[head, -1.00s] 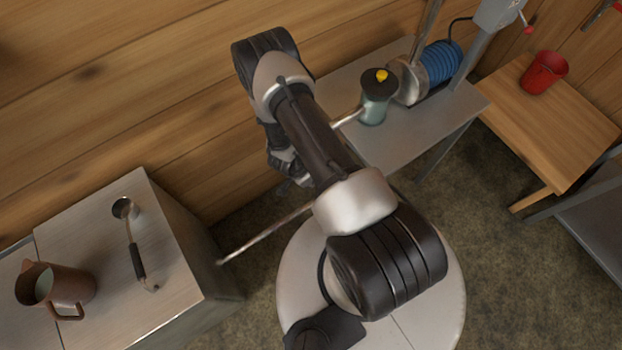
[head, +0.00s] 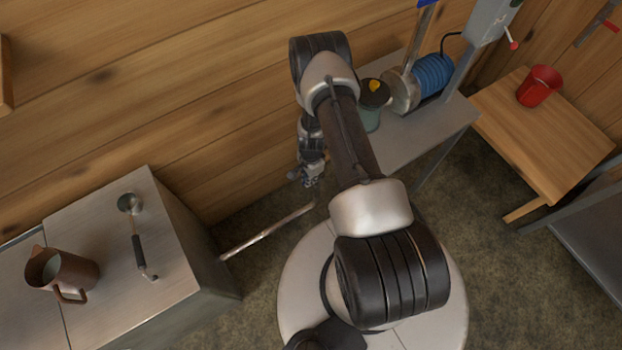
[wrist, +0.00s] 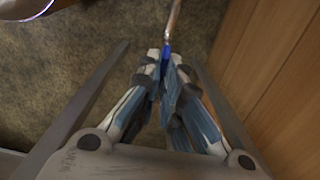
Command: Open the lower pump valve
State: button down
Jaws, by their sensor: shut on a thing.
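In the wrist view my gripper (wrist: 165,60) is shut, with its fingertips around a small blue piece (wrist: 166,48) at the end of a metal pipe (wrist: 173,18). The blue piece looks like a valve handle, mostly hidden between the fingers; I cannot tell its exact angle. In the head view my gripper (head: 308,178) hangs left of the pump bench, above the floor, and the blue piece cannot be made out. The pump has a blue ribbed motor (head: 434,76) and a round metal housing (head: 402,91). Another blue piece (head: 427,3) sits on the pipe above it.
A green canister (head: 371,119) with a yellow knob stands on the pump bench (head: 425,135), partly behind my arm. A red bucket (head: 539,86) stands on a wooden table.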

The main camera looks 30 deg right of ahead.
jog(key=shift+w+d, duration=0.1)
jog(key=shift+w, duration=0.1)
jog(key=c, duration=1.8)
grip_release()
jog(key=shift+s, duration=0.15)
jog(key=shift+o, duration=0.2)
jog(key=shift+r, duration=0.1)
notch_tip(320, 180, up, 12)
jog(key=shift+d, duration=0.15)
jog(key=shift+c, duration=0.2)
